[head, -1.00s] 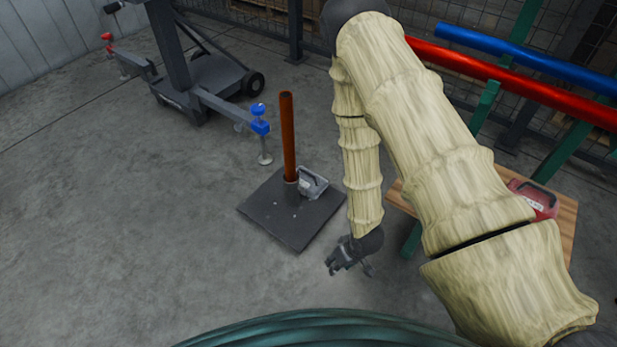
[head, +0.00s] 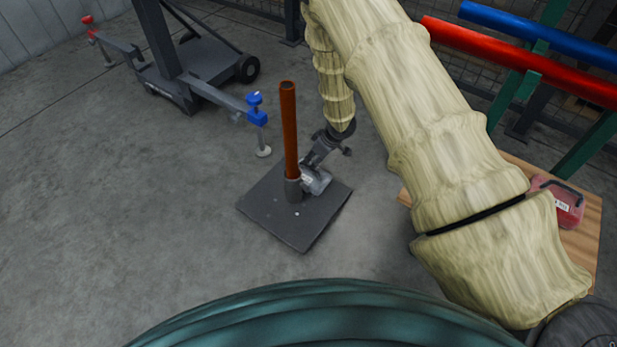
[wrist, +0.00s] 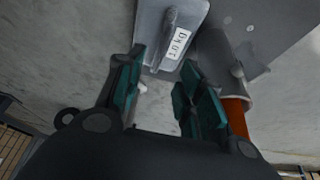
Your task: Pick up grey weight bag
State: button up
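The grey weight bag (head: 319,182) sits on the dark square base plate (head: 300,228), right beside the rust-orange post (head: 290,130). In the wrist view the grey weight bag (wrist: 152,22) shows a raised handle and a white label reading 10 kg. My gripper (head: 314,166) is at the bag in the head view and hides part of it. In the wrist view my gripper (wrist: 163,65) is open, its teal finger pads apart with nothing between them. The bag's handle lies just beyond the fingertips; I cannot tell whether they touch it.
The post (wrist: 237,115) and its collar stand close to the right finger in the wrist view. A blue-topped clamp leg (head: 256,108) of a wheeled stand is behind left. A red weight bag (head: 558,205) rests on a wooden board at right. Floor at left is clear.

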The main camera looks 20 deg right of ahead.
aim_at(310, 173)
jog(key=shift+b+x, duration=0.55)
jog(key=shift+x, duration=1)
jog(key=b+x, duration=0.4)
jog(key=x, duration=0.1)
jog(key=shift+s+d, duration=0.15)
jog(key=shift+d, duration=0.05)
grip_shut()
jog(key=shift+r, duration=0.1)
